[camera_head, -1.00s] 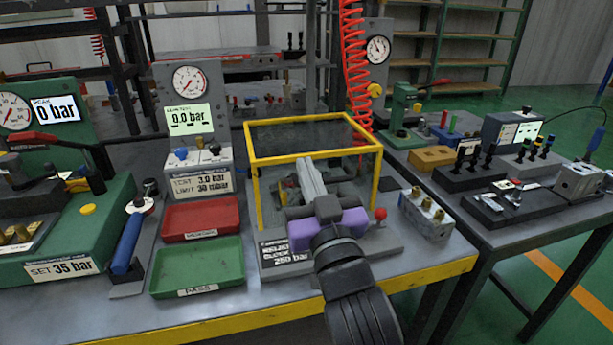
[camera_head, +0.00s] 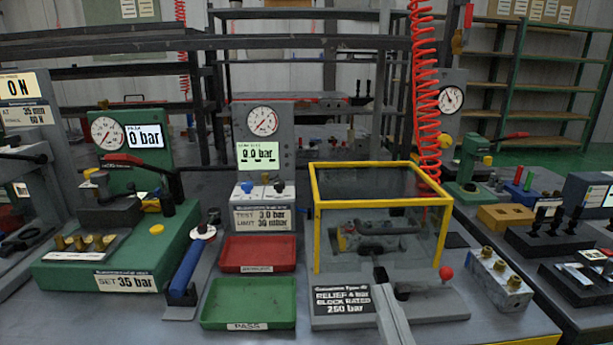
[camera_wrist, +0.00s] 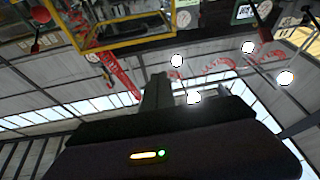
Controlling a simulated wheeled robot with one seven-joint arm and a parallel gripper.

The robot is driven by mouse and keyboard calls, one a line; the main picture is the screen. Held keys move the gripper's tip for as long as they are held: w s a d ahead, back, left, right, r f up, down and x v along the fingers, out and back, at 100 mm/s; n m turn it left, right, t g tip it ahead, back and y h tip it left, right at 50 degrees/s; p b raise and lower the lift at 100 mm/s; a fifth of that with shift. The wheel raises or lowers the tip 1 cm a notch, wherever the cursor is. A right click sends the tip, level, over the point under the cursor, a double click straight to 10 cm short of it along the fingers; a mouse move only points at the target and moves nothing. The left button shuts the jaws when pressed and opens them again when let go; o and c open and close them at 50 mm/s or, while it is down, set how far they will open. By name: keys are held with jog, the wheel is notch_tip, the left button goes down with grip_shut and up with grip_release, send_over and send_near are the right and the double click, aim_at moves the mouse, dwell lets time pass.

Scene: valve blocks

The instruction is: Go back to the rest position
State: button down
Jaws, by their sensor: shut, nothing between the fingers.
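My gripper (camera_head: 381,276) shows in the head view as long grey fingers at the bottom, right of centre. The fingers are closed together with nothing between them. They appear in front of the grey base of the yellow-framed clear box (camera_head: 377,203); I cannot tell the exact gap. The rest of my arm is below the picture. In the wrist view my dark gripper body fills the lower part, and the fingers (camera_wrist: 160,88) point up the picture. The yellow-framed box (camera_wrist: 120,38) shows upside down at the top left there.
A red tray (camera_head: 258,254) and a green tray (camera_head: 248,303) lie left of the box. A metal block with brass fittings (camera_head: 499,278) and a red knob (camera_head: 446,273) stand to its right. A coiled red hose (camera_head: 424,95) hangs behind.

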jog(key=s+d+f+m+g+h, duration=0.1)
jog(key=s+d+f+g, duration=0.15)
jog(key=s+f, duration=0.6)
jog(key=s+d+f+m+g+h, duration=0.1)
jog(key=s+d+f+g, duration=0.3)
jog(key=s, duration=0.8)
jog(key=s+d+f+m+g+h, duration=0.1)
jog(key=s+d+f, duration=0.1)
jog(key=s+f, duration=0.7)
notch_tip(320, 180, up, 16)
jog(key=p, duration=1.5)
jog(key=shift+s+r+p, duration=0.15)
jog(key=shift+s+p, duration=0.15)
jog(key=shift+p, duration=0.05)
